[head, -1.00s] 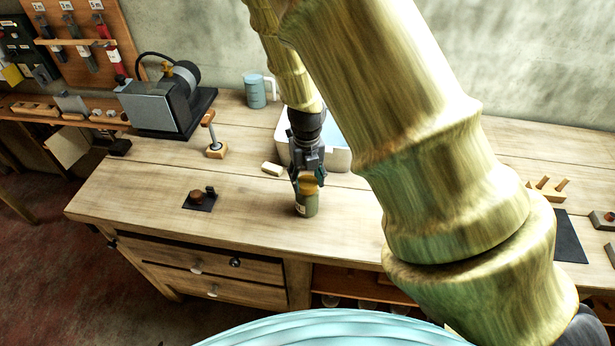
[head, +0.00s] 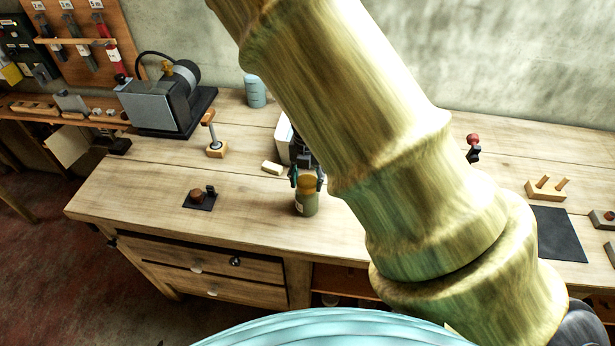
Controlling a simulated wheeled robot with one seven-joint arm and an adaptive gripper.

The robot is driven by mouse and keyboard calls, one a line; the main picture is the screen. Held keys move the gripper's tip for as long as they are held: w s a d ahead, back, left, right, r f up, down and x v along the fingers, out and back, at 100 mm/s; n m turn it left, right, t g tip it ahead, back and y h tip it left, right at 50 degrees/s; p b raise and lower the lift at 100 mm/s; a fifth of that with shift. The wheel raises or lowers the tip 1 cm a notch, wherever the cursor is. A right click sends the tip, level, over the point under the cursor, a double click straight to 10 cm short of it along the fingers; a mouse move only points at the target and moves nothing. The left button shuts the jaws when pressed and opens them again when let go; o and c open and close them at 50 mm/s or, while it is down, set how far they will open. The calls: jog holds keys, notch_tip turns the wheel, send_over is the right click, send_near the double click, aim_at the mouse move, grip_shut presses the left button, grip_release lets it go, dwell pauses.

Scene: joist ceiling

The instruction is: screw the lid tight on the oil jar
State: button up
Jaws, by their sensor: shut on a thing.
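The oil jar (head: 306,206) is a small greenish jar standing upright near the middle of the wooden workbench. Its orange-brown lid (head: 307,185) sits on top; how tightly it is seated cannot be told. My gripper (head: 307,182) is at the lid from above, with one dark finger on its left and one on its right, shut on it.
A pale block (head: 272,168), a wooden-handled tool on a stand (head: 214,148) and a dark plate with a brown knob (head: 199,204) lie left. A grey machine (head: 160,104) stands back left. The front bench is clear.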

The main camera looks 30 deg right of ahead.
jog(key=shift+m, duration=1.8)
jog(key=o, duration=1.2)
